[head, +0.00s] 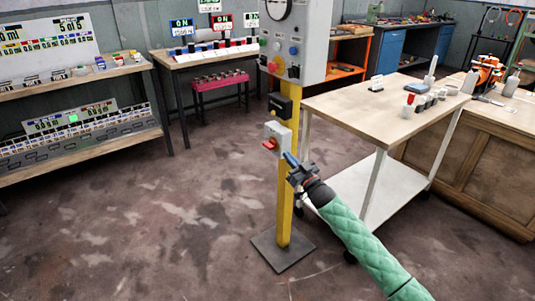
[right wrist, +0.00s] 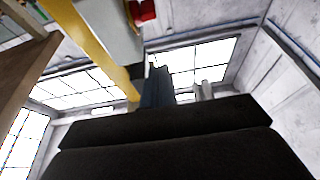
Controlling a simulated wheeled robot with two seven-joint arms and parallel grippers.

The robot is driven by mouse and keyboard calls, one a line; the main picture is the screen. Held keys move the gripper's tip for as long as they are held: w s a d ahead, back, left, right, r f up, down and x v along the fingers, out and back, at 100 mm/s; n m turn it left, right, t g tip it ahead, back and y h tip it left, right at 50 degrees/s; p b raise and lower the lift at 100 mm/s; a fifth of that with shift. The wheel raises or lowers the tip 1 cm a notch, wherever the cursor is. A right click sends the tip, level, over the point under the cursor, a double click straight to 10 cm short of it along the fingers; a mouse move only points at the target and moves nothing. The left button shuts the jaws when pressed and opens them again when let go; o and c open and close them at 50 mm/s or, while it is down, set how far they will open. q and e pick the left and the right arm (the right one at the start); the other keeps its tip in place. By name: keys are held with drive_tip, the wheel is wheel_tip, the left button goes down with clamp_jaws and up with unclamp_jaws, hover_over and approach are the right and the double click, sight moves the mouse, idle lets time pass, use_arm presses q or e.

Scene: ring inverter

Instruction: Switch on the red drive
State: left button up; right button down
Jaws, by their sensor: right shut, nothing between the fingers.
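A small light grey switch box (head: 278,132) with a red handle (head: 269,144) is fixed low on the yellow post. My right gripper (head: 290,160), with bluish fingers, is shut and empty, just below and right of the red handle, apparently apart from it. In the right wrist view the shut fingers (right wrist: 158,85) point up beside the post (right wrist: 95,40), and a red part (right wrist: 143,12) shows at the top edge. On the back table, a red-framed display (head: 223,21) reads ON; a blue-framed display (head: 181,28) also reads ON. My left gripper is out of view.
Above the switch box are a black box (head: 284,106) and a grey panel (head: 302,55) with buttons and a gauge. A wooden-topped cart (head: 345,105) with small items stands close right of the post. A shelf (head: 75,75) stands at left. Floor at front left is clear.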

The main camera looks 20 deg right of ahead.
drive_tip(key=shift+r, duration=0.15)
wheel_tip(320, 180, up, 3)
hover_over(274, 148)
drive_tip(key=s, duration=0.2)
drive_tip(key=shift+s+a+f, duration=0.1)
drive_tip(key=shift+a+f, duration=0.1)
drive_tip(key=shift+f, duration=0.4)
drive_tip(key=shift+a+f, duration=0.15)
drive_tip(key=shift+f, duration=0.4)
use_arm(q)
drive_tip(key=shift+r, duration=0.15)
use_arm(e)
drive_tip(key=shift+f, duration=0.75)
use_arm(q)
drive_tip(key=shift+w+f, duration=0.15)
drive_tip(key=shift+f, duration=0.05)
use_arm(e)
drive_tip(key=shift+f, duration=0.1)
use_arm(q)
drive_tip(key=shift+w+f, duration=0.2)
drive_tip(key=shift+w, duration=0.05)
use_arm(e)
drive_tip(key=shift+f, duration=0.1)
